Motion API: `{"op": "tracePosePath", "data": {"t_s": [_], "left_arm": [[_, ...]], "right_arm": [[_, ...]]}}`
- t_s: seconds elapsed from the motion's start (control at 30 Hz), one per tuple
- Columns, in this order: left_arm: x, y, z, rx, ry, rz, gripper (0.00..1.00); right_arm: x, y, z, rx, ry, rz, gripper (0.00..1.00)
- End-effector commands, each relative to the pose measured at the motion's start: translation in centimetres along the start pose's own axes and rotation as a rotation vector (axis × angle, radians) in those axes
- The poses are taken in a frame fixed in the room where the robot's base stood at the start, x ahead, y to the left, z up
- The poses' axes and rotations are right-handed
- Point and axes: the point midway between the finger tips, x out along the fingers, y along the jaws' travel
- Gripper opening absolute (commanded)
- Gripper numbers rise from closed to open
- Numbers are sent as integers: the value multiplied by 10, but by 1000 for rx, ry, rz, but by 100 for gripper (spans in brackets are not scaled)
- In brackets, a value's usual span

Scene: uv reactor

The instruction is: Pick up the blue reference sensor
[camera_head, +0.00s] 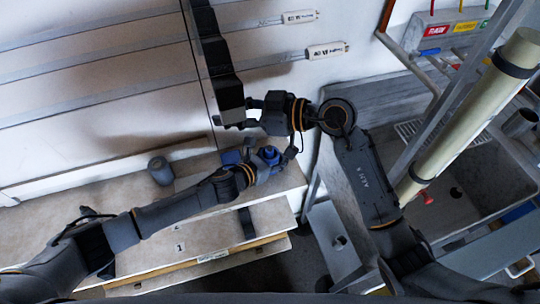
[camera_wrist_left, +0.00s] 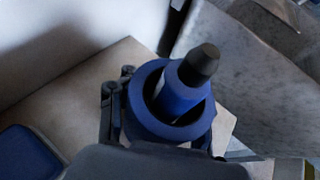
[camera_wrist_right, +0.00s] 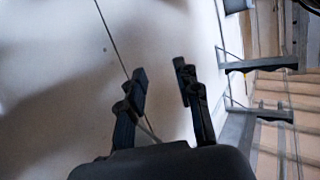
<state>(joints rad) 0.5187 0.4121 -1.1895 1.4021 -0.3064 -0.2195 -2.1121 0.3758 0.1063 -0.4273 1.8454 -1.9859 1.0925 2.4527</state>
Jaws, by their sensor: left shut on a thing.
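The blue reference sensor (camera_wrist_left: 178,100) is a blue cylinder with a dark rounded tip and a wide blue collar, large in the left wrist view. In the head view it is a small blue shape (camera_head: 268,153) at the right end of the pale bench. My left gripper (camera_head: 272,158) is shut on it; its fingers are partly hidden behind the collar in the left wrist view. My right gripper (camera_wrist_right: 160,75) is open and empty in the right wrist view, in front of the pale wall. In the head view it is above and beyond the left gripper.
A grey cylinder (camera_head: 160,171) stands on the pale bench (camera_head: 215,225). A flat blue piece (camera_wrist_left: 28,152) lies beside the sensor. A dark vertical column (camera_head: 217,55) is close to my right gripper. A sink (camera_head: 450,203) and a long pale tube (camera_head: 470,110) are at right.

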Motion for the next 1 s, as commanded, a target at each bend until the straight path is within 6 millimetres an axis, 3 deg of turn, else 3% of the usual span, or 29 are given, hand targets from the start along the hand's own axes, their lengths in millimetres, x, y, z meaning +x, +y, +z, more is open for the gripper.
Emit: {"op": "tracePosePath", "data": {"t_s": [0.2,0.33,0.47,0.67,1.0], "left_arm": [[0,0,1,0,-1,0,2],[0,0,1,0,-1,0,2],[0,0,1,0,-1,0,2],[0,0,1,0,-1,0,2],[0,0,1,0,-1,0,2]], "right_arm": [[-3,-5,-58,145,373,22,33],[-15,7,-80,282,562,78,33],[-30,30,-86,454,714,166,33],[-55,79,-70,773,882,351,33],[-93,155,-2,1436,1033,697,33]]}}
